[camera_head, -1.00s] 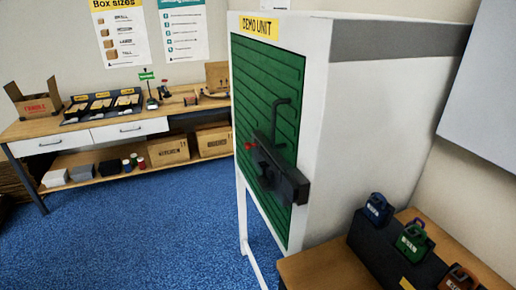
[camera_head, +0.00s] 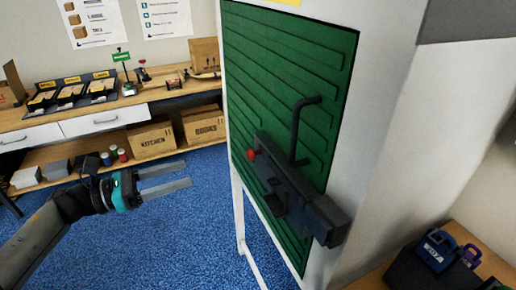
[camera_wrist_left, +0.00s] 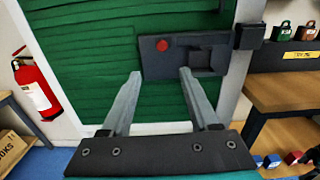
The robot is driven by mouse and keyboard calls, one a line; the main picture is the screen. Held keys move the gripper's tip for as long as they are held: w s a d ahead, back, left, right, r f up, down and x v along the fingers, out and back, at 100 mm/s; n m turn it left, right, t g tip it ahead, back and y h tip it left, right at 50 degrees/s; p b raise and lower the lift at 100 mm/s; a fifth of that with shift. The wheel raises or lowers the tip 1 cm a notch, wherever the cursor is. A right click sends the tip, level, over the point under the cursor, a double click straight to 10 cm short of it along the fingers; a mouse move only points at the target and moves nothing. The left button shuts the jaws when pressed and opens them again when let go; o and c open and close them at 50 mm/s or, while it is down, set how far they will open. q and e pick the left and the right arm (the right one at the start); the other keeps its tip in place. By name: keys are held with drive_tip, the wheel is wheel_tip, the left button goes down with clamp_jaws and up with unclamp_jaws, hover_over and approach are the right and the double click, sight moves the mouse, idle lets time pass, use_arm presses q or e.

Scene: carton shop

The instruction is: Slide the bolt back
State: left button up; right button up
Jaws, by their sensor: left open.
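The bolt (camera_head: 290,192) is a dark grey bar-like lock on the green slatted door (camera_head: 270,95) of the white demo unit. It has a red knob (camera_head: 251,154) at its left end, which also shows in the left wrist view (camera_wrist_left: 162,44). A dark bent handle (camera_head: 298,130) rises above it. The bolt's right end reaches a dark block (camera_head: 328,222) on the white frame. My left gripper (camera_head: 190,178) is open and empty, left of the door and apart from it. In the left wrist view the bolt plate (camera_wrist_left: 205,57) lies beyond the open fingers. My right gripper is not in view.
A workbench (camera_head: 160,93) with trays and cartons stands at the back left. A bench with padlocks (camera_head: 438,250) is at the lower right. A fire extinguisher (camera_wrist_left: 37,88) shows in the left wrist view. Blue floor (camera_head: 185,235) lies open before the door.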

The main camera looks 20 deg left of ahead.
sight(247, 156)
use_arm(q)
drive_tip(key=p+x, duration=0.1)
drive_tip(key=x, duration=1.4)
drive_tip(key=shift+d+r+p, duration=0.15)
drive_tip(key=shift+d+p, duration=0.1)
drive_tip(key=shift+p, duration=0.1)
drive_tip(key=shift+s, duration=0.1)
drive_tip(key=shift+c, duration=0.3)
clamp_jaws()
idle(0.4)
